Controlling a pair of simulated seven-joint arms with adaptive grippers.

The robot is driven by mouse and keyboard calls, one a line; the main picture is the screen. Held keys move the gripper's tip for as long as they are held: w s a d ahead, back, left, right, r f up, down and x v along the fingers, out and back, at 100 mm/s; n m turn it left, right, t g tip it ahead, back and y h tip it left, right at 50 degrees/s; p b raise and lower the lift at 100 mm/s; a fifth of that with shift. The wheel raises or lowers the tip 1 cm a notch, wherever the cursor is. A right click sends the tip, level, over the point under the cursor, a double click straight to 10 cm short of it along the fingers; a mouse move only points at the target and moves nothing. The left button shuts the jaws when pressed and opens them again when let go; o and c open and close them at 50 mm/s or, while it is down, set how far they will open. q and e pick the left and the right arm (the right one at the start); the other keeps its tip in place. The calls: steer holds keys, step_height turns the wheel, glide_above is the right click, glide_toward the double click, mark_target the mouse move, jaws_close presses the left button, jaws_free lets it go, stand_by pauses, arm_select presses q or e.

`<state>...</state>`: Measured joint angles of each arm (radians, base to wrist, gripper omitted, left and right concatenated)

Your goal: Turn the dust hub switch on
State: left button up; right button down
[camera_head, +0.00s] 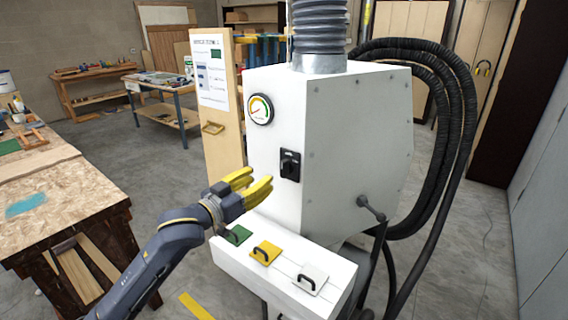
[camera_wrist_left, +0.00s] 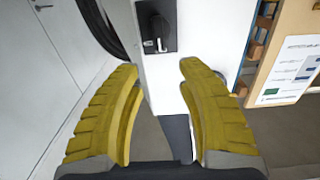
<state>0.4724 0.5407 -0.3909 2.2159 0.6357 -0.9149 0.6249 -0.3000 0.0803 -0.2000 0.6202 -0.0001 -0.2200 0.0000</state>
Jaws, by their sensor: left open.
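The dust hub (camera_head: 340,130) is a white cabinet in the middle of the head view. Its switch (camera_head: 290,165) is a black rotary knob on a black plate on the front face, below a round gauge (camera_head: 260,109). My left gripper (camera_head: 261,177), with yellow fingers, is open and empty just left of and below the switch, apart from it. In the left wrist view the switch (camera_wrist_left: 156,28) shows at the top, beyond the gap between the open fingertips (camera_wrist_left: 159,68). My right gripper is not in view.
A white ledge below the switch carries a green (camera_head: 237,235), a yellow (camera_head: 265,253) and a white (camera_head: 310,279) handled gate. Black hoses (camera_head: 461,120) hang at right. A wooden board with a sheet (camera_head: 211,75) stands left of the cabinet. A workbench (camera_head: 60,190) is at left.

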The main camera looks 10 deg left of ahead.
mark_target(282, 164)
arm_select(q)
steer(key=x, duration=1.1)
steer(key=shift+w+d, duration=0.1)
steer(key=shift+w, duration=0.3)
steer(key=shift+o, duration=0.2)
jaws_close()
